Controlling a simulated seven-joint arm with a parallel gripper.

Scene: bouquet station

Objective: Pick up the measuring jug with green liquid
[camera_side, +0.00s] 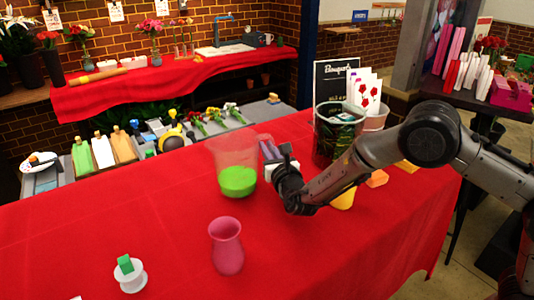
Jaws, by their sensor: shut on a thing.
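The measuring jug (236,160) is a clear, wide-mouthed vessel with bright green liquid (237,181) in its lower part. It looks upright, at the back edge of the red-covered table. I cannot tell whether its base touches the cloth. My gripper (268,160) is at the jug's right side, reaching in from the right, and is shut on the jug. The fingers and the jug's handle overlap in this view, so the exact grip is partly hidden.
A pink vase (226,246) stands in front of the jug. A white spool with a green block (130,273) is at the front left. A dark bucket (336,135) and yellow and orange blocks (377,178) lie near my arm. The red cloth (110,225) is clear at left.

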